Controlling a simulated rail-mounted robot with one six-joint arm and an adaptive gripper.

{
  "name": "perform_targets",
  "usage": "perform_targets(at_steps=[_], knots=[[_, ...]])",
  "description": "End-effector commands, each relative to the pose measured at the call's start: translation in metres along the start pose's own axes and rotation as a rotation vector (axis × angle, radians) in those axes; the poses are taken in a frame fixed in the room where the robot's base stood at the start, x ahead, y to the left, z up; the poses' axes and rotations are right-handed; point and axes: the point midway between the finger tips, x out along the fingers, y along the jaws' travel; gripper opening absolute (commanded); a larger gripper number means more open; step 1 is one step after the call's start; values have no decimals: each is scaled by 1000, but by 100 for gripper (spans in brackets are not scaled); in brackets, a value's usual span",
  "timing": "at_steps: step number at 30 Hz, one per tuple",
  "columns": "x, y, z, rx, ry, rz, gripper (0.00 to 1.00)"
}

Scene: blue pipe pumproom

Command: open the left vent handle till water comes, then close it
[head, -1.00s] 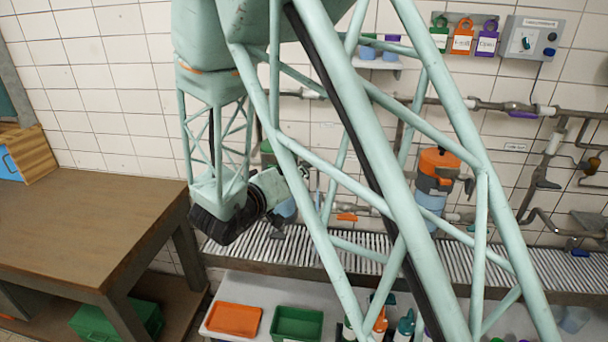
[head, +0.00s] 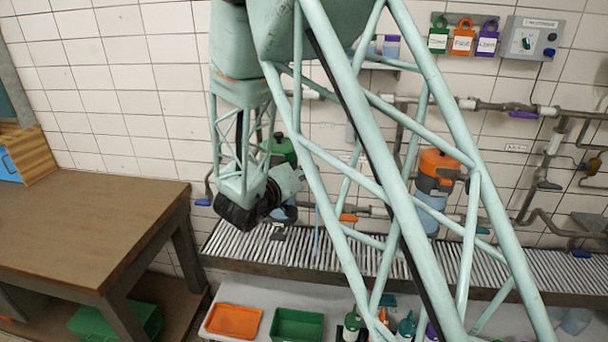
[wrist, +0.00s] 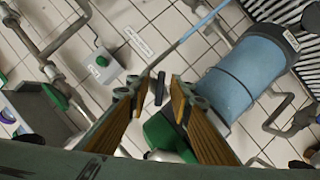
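My gripper (wrist: 157,88) is open in the wrist view, its two brown-padded fingers apart. A small dark bar (wrist: 159,88), which looks like the vent handle, sits between the fingertips; I cannot tell whether they touch it. A blue filter housing (wrist: 240,75) with a green cap (wrist: 165,135) lies beside the right finger. A thin pale-blue streak (wrist: 195,30), apparently running water, leads away from near the fingertips toward the rollers. In the head view this streak (head: 317,235) hangs over the rollers. The green cap (head: 283,150) shows behind my arm, which hides the handle there.
An orange-capped housing (head: 438,165) stands to the right on the wall pipes. A roller conveyor (head: 245,240) runs below. A wooden table (head: 90,215) stands at left.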

Motion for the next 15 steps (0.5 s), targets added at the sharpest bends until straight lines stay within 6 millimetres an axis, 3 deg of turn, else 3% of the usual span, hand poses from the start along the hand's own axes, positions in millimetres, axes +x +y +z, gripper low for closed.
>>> perform_targets(at_steps=[2,9,15], knots=[[0,0,0,0,0,0,20],[0,0,0,0,0,0,0],[0,0,0,2,0,-1,0]])
